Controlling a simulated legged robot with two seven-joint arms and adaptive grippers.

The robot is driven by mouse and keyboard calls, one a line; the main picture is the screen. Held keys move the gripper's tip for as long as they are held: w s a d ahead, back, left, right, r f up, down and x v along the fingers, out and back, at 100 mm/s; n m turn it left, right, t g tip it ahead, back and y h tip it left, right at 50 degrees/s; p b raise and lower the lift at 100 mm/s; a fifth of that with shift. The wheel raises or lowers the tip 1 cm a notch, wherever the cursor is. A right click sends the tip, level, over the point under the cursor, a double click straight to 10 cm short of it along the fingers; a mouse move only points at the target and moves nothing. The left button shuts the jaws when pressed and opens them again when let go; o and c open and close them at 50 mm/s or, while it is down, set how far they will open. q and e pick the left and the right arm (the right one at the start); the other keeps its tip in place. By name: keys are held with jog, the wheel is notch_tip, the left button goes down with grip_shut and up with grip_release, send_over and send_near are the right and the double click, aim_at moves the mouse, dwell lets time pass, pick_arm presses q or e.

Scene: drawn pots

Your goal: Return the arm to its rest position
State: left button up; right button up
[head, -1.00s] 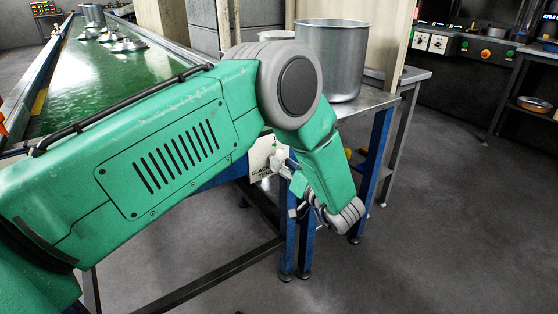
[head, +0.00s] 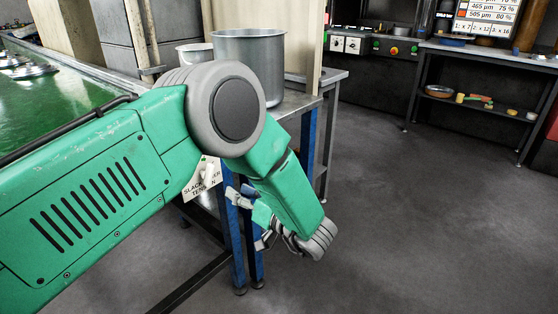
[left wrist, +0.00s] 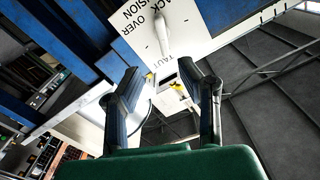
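My left arm is green with grey joints and reaches in from the left in the head view, bent down at its end. My left gripper (head: 245,205) hangs beside the blue-legged metal bench (head: 300,103), near a white sign plate (head: 200,184). In the left wrist view the two dark fingers of the left gripper (left wrist: 159,70) stand apart with nothing held between them. Beyond them is the sign plate (left wrist: 140,22) with a pale lever handle (left wrist: 162,35), apart from the fingers as far as I can tell. My right gripper is not in view.
A large metal pot (head: 262,62) and a smaller pale pot (head: 194,53) stand on the bench behind my arm. A green-surfaced long table (head: 65,100) is at the left. A dark shelf (head: 470,100) stands at the back right. The grey floor (head: 400,215) on the right is clear.

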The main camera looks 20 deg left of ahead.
pick_arm(q)
jog(key=s+a+f+m+t+h, duration=0.1)
jog(key=s+f+m+h, duration=0.3)
jog(key=f+h, duration=0.3)
jog(key=s+a+f+m+t+h, duration=0.15)
jog(key=s+f+m+h, duration=0.25)
jog(key=f, duration=0.6)
jog(key=s+f+g+h, duration=0.1)
jog(key=s+g+h, duration=0.1)
jog(key=s, duration=0.7)
jog(key=s+f+m+g+h, duration=0.1)
jog(key=s+g, duration=0.3)
jog(key=s, duration=0.5)
jog(key=s+f+g+h, duration=0.2)
jog(key=s+g, duration=0.1)
jog(key=s, duration=0.7)
jog(key=shift+d+f+m+h, duration=0.3)
jog(key=shift+d+f, duration=0.05)
jog(key=shift+f, duration=0.05)
